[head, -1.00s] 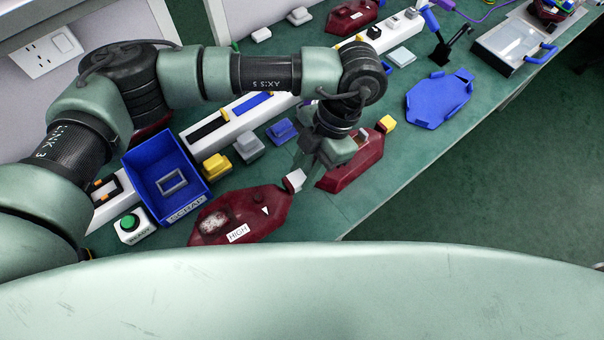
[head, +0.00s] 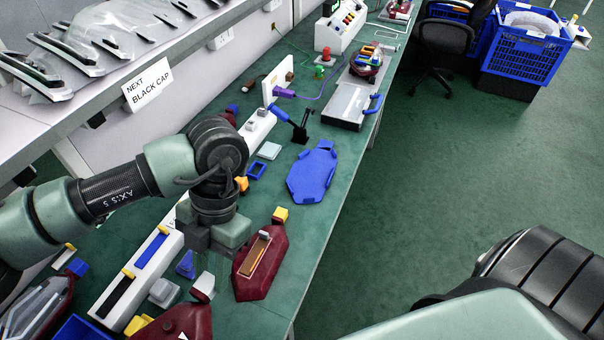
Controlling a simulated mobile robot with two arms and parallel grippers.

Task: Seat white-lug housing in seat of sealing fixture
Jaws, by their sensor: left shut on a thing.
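The white-lug housing is dark red (head: 185,322), at the bottom edge of the head view and partly cut off. Its white lug (head: 203,287) points up toward the back. My left gripper (head: 206,270) is over this lug and shut on it; the fingertips are blurred, so the exact contact is unclear. The housing appears low over or on the green bench; I cannot tell which. A blue hexagonal seat (head: 312,178), shaped like the housings and apparently empty, lies farther back on the bench, beside a black stand with a blue handle (head: 293,120). My right gripper is out of view.
A dark red housing with a yellow lug (head: 262,268) lies just right of my left gripper. A white rail (head: 140,280) and small blue and grey caps are on the left. Bench is bare around the seat's near side.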

